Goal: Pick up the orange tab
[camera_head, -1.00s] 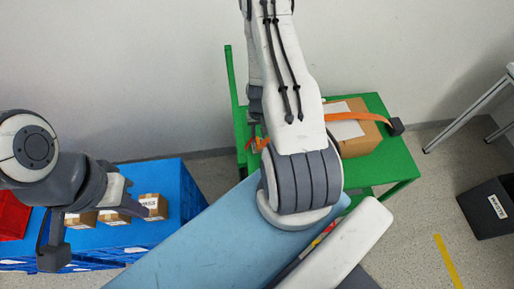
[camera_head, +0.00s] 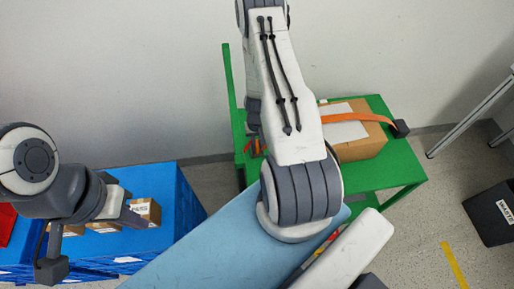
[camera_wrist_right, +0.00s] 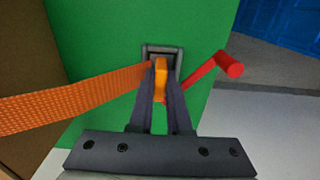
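In the right wrist view, the small orange tab (camera_wrist_right: 160,68) stands at the grey ratchet buckle (camera_wrist_right: 176,52) on a green surface. The two dark fingers of my right gripper (camera_wrist_right: 160,86) are close together, one on each side of the tab, and look closed on it. An orange strap (camera_wrist_right: 75,98) runs from the buckle to the left. My left gripper (camera_head: 92,243) is open and empty, fingers wide apart, over the blue container's area.
A green cart (camera_head: 395,170) carries a cardboard box (camera_head: 362,142) under the strap. A red lever (camera_wrist_right: 212,72) sticks out right of the buckle. A blue container (camera_head: 165,190) with small boxes stands at left, a black waste bin (camera_head: 490,212) at right.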

